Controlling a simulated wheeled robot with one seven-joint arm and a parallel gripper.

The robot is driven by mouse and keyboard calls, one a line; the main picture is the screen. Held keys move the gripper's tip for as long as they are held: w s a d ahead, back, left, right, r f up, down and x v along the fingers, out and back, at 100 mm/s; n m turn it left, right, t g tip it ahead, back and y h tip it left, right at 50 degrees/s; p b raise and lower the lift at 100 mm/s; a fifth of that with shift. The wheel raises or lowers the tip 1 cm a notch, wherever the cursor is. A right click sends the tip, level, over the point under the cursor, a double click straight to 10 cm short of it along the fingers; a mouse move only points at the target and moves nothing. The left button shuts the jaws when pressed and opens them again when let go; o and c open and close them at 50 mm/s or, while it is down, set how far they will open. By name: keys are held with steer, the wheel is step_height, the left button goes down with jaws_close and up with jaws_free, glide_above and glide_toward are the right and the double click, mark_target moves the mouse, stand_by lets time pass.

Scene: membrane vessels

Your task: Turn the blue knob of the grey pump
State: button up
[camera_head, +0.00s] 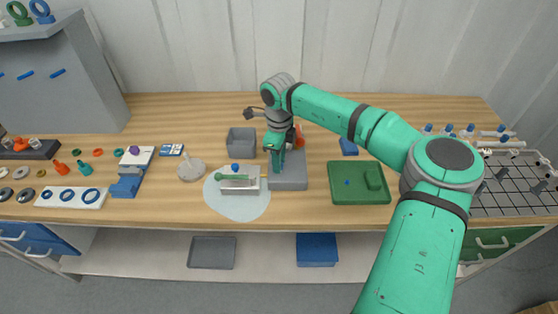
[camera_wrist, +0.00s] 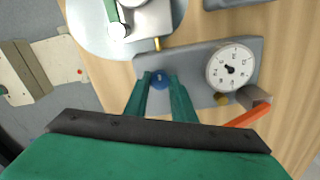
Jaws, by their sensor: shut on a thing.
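The grey pump (camera_head: 288,183) is a flat grey block on the bench, right of a round pale mat. In the wrist view the pump (camera_wrist: 198,62) carries a white round dial (camera_wrist: 230,68) and the blue knob (camera_wrist: 160,80). My gripper (camera_head: 275,162) points down at the pump's left part and hides the knob in the head view. In the wrist view the gripper's green fingers (camera_wrist: 160,82) stand on either side of the knob and are shut on it. The lower part of the knob is partly hidden by the fingers.
A white vessel holder (camera_head: 240,187) with a green-capped piece stands on the pale mat (camera_head: 237,208), just left. An orange lever (camera_wrist: 248,115) lies at the pump's side. A grey bin (camera_head: 242,143) is behind, a green tray (camera_head: 359,195) right. Bench between pump and tray is clear.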

steer(key=shift+d+n, duration=0.1)
steer(key=shift+n, duration=0.8)
steer(key=o, duration=1.1)
steer(key=shift+c, duration=0.2)
step_height(320, 180, up, 11)
steer(key=shift+f, duration=0.1)
